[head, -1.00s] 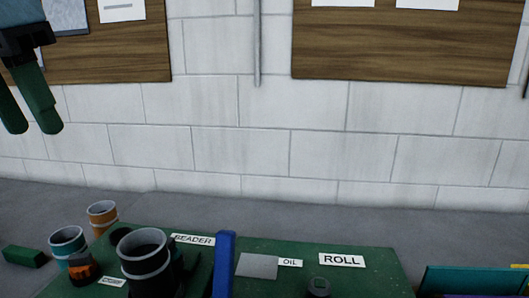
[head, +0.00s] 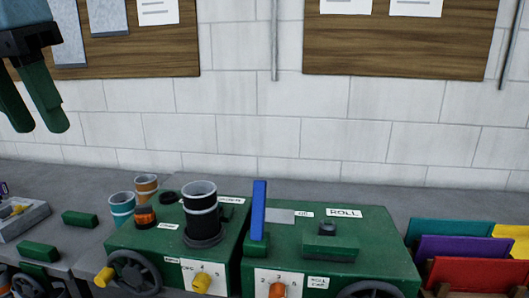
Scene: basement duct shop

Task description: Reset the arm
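My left gripper (head: 38,126) hangs at the upper left of the head view, in front of the wall and a wooden board. Its two green fingers point down and stand apart, with nothing between them. My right gripper is not in the view. The upper part of my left arm is cut off by the picture's edge.
Below are two green machines, one with a blue lever (head: 259,208) and a ROLL label (head: 344,213). A dark cup (head: 200,205) stands on the left machine. Coloured folders (head: 452,245) are at right. The air above is clear.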

